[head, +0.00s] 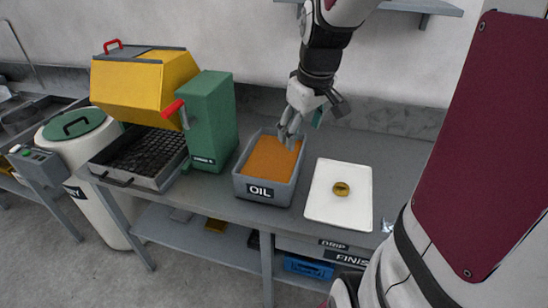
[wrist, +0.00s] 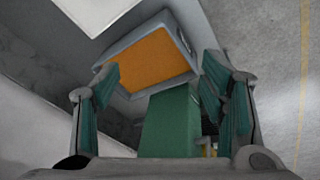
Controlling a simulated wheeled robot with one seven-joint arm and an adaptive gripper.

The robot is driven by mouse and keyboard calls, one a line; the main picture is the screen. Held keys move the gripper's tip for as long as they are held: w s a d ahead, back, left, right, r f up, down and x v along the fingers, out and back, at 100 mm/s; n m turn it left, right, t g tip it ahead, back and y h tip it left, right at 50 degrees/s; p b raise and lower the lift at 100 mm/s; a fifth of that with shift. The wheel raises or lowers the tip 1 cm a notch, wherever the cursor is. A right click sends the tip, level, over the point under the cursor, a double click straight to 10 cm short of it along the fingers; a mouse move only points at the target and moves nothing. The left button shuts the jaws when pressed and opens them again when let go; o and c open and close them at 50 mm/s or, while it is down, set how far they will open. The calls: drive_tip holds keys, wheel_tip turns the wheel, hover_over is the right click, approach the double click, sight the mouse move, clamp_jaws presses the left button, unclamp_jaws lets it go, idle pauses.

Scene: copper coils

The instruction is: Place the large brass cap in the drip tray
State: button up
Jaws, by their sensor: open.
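The brass cap (head: 341,189), a small round golden piece, lies on the white drip tray (head: 323,211) at the right of the bench in the head view. A DRIP label (head: 333,244) is on the bench front below this tray. My gripper (head: 290,136) is over the back part of the oil bin, to the left of the cap and apart from it. In the wrist view my gripper (wrist: 160,68) is open, with nothing between its green-padded fingers. Part of the white tray (wrist: 88,18) shows at the upper left there; the cap is not visible in it.
The grey oil bin (head: 264,190) holds orange oil. A green box (head: 210,120) stands left of it, beside a dark grate (head: 135,157) with a raised yellow hood (head: 140,85). A wall shelf (head: 420,8) hangs above.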

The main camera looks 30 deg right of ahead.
drive_tip(key=s+a+r+t, duration=0.1)
drive_tip(key=s+a+r, duration=0.2)
drive_tip(key=s+a, duration=0.3)
drive_tip(key=s+a+r+m+t+y, duration=0.1)
drive_tip(key=s+a+r, duration=0.3)
drive_tip(key=s+a, duration=0.3)
drive_tip(key=shift+s+a+r, duration=0.25)
drive_tip(key=shift+a, duration=1.3)
